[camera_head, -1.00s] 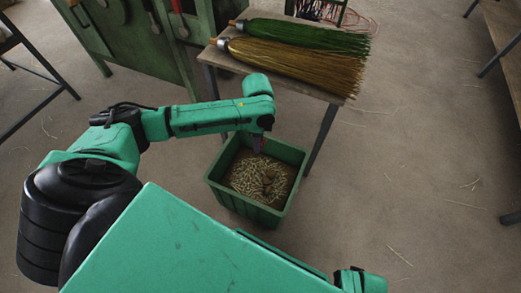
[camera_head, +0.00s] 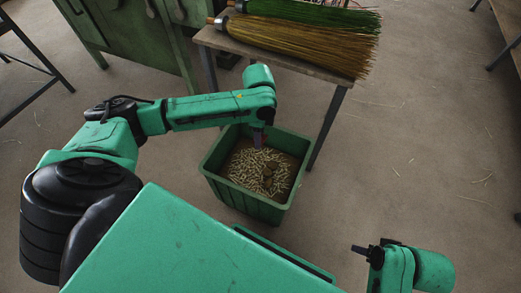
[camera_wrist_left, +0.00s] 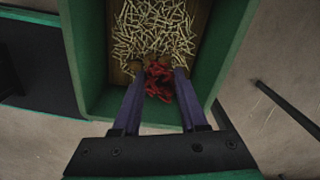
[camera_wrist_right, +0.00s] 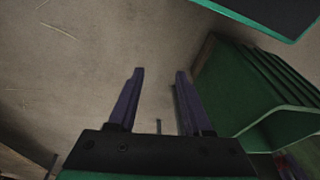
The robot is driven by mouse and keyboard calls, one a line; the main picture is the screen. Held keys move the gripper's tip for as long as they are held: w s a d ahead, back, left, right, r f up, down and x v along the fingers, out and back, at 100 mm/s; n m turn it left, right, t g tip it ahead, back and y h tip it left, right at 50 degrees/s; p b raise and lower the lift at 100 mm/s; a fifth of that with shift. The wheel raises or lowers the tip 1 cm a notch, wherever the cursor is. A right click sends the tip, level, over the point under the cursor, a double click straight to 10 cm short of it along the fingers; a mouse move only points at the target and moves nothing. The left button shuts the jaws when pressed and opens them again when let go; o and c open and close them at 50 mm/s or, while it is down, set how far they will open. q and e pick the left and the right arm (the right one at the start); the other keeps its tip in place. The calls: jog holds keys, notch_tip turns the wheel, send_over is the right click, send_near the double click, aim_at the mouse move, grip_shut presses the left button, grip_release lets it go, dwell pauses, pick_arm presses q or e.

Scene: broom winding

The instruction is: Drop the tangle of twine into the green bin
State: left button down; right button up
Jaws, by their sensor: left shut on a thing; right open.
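The green bin (camera_head: 214,165) stands on the floor by the table's front leg, with many short pale pieces (camera_head: 262,172) and some brown ones inside. It also shows in the left wrist view (camera_wrist_left: 82,62) and at the right of the right wrist view (camera_wrist_right: 245,85). My left gripper (camera_head: 258,140) points down over the bin's opening. In the left wrist view, its fingers (camera_wrist_left: 158,78) are shut on a red tangle of twine (camera_wrist_left: 158,88), seen against the bin's contents. My right gripper (camera_head: 358,250) is open and empty; its parted fingers (camera_wrist_right: 158,75) show over bare floor.
A wooden table (camera_head: 270,60) stands behind the bin, with a green broom head (camera_head: 320,14) and a golden-brown one (camera_head: 300,42) on it. A green cabinet (camera_head: 130,40) is at the back left. The floor right of the bin is open.

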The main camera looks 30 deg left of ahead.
pick_arm(q)
jog(key=shift+f, duration=0.1)
jog(key=shift+c, duration=1.8)
grip_release()
pick_arm(e)
jog(key=shift+a+r, duration=0.1)
jog(key=shift+r, duration=0.35)
pick_arm(q)
jog(key=shift+r, duration=0.35)
notch_tip(320, 180, up, 4)
jog(key=shift+f+p, duration=0.1)
jog(key=shift+p, duration=0.9)
notch_tip(320, 180, up, 10)
jog(key=p, duration=0.3)
pick_arm(e)
notch_tip(320, 180, down, 11)
jog(key=s+d, duration=0.1)
jog(key=d, duration=0.1)
jog(key=shift+d+r+m+g+h, duration=0.15)
jog(key=shift+d+m+g+h, duration=0.15)
jog(key=shift+g+h, duration=0.1)
jog(key=shift+s, duration=0.1)
